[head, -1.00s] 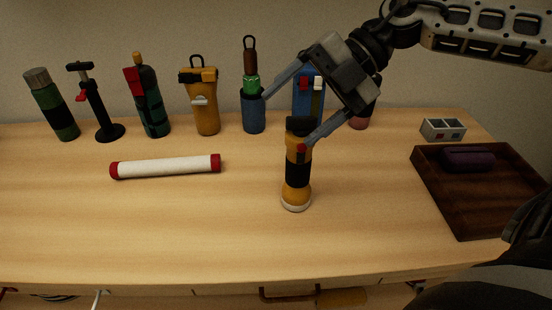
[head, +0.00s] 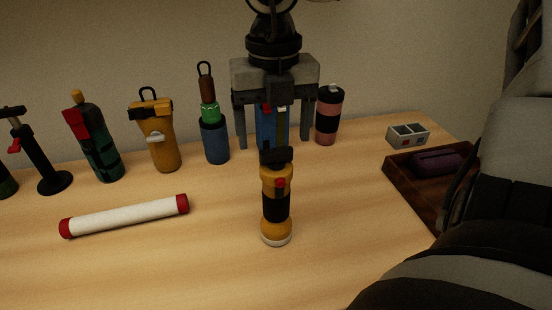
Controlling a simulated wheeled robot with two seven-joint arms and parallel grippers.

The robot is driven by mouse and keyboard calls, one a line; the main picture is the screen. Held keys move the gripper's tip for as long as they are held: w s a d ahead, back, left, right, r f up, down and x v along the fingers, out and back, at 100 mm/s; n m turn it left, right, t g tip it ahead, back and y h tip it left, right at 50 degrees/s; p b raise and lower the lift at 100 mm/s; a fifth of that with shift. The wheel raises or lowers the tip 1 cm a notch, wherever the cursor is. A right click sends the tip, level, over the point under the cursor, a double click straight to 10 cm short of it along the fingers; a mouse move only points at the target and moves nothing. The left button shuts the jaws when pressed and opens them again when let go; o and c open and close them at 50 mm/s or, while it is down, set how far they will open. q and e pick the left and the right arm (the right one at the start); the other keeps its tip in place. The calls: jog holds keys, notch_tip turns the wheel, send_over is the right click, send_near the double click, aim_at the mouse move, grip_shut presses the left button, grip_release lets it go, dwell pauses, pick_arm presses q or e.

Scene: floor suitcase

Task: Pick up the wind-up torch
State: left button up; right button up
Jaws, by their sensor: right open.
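The wind-up torch (head: 276,207), as I take it, is yellow with a black middle band, a red button and a black top. It stands upright on the table near the middle of the head view, its pale wide end down. My right gripper (head: 273,146) points down with its two fingers apart, empty. In the picture the fingertips flank the space just above the torch's black top, apart from it. How far the gripper is behind or above it is hard to tell. My left gripper is not in view.
Behind the gripper stands a blue item (head: 265,131), partly hidden. A pink tumbler (head: 328,118) is beside it. A white tube with red ends (head: 125,216) lies left. A yellow item (head: 160,142) and other upright items line the back. A brown tray (head: 408,184) is right.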

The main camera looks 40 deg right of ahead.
aim_at(277, 150)
jog(key=shift+s+d+f+p, duration=0.1)
jog(key=shift+f+p, duration=0.1)
jog(key=shift+f, duration=1.35)
jog(key=shift+d+f+p, duration=0.1)
jog(key=shift+f+p, duration=0.05)
jog(key=shift+f, duration=1.4)
jog(key=shift+r, duration=0.1)
jog(key=c, duration=1.6)
